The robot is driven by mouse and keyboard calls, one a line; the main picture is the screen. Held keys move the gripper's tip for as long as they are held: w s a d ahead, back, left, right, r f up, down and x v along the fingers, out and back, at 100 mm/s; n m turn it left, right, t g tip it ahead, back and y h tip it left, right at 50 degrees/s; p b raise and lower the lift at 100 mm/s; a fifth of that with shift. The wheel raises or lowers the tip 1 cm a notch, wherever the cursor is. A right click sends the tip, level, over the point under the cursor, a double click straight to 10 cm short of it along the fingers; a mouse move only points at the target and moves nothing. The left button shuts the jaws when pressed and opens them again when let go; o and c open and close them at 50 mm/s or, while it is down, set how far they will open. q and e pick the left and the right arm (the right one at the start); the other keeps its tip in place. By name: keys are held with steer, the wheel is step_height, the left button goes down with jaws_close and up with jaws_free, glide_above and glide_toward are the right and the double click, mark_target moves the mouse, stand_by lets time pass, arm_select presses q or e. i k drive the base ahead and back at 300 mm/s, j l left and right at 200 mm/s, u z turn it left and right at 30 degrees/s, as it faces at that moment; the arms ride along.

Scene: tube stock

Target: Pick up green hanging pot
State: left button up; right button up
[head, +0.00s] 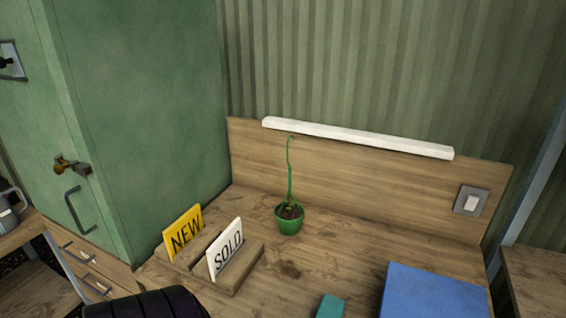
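The green hanging pot (289,224) stands upright on the wooden desk, near the back panel. It is a small green bowl with dark soil, and a tall thin green hanger rises from it and hooks over at the top. Nothing touches the pot and its front is unobstructed. Neither of my grippers shows in the head view.
A wooden holder (247,274) with a yellow NEW card (184,233) and a white SOLD card (226,249) stands left of the pot. A green cabinet (140,120) rises at left. A blue object (432,293) and a teal object (331,307) lie in front. Bare desk lies right of the pot.

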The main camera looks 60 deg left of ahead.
mark_target(289, 216)
steer(key=u, duration=1.65)
steer(key=k+j, duration=0.1)
steer(key=k+l+u, duration=0.05)
